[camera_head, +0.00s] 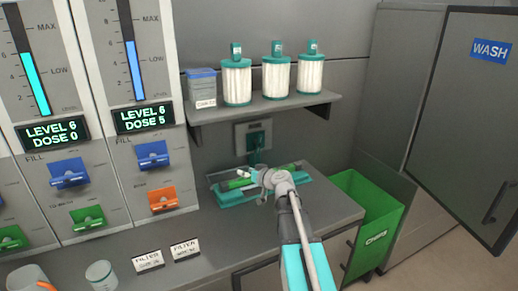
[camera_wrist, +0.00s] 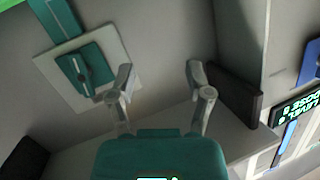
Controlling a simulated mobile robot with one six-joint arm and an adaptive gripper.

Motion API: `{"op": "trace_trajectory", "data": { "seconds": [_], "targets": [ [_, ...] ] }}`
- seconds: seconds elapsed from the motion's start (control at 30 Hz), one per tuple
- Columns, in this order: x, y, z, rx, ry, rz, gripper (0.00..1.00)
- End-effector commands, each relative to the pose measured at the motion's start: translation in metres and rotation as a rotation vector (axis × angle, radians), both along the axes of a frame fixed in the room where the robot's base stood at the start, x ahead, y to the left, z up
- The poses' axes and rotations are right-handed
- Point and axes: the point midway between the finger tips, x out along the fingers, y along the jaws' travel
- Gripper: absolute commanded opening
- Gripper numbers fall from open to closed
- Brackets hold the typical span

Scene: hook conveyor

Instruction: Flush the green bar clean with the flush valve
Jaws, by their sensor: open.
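The green bar (camera_head: 240,183) lies in a teal tray (camera_head: 236,198) on the counter, partly hidden behind my arm. The flush valve, a teal fitting on a pale wall plate (camera_head: 240,130), is above the tray with a teal spout going down toward it. My gripper (camera_wrist: 160,78) is open and empty, with two grey fingers spread apart. In the head view my wrist hides part of the tray, and my fingertips are hard to make out.
A shelf (camera_head: 262,107) above holds several white-and-teal canisters (camera_head: 237,82) and a blue-lidded box (camera_head: 202,88). Dispensers with levers (camera_head: 152,155) stand left. A green bin (camera_head: 370,215) and an open WASH door (camera_head: 465,110) are right. A shelf bracket (camera_wrist: 232,95) is close to my fingers.

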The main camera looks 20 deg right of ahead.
Motion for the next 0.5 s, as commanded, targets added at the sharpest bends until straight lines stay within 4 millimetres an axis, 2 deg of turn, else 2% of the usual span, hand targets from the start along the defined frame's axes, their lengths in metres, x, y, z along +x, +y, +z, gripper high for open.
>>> {"op": "trace_trajectory", "data": {
  "seconds": [0.03,0.2,0.33,0.5],
  "targets": [
    [0.009,-0.024,0.0,0.005,-0.048,-0.049,0.66],
    [0.021,-0.085,0.013,0.012,-0.169,-0.196,0.66],
    [0.023,-0.114,0.018,0.013,-0.215,-0.271,0.66],
    [0.023,-0.127,0.02,0.013,-0.233,-0.307,0.66]
  ]
}}
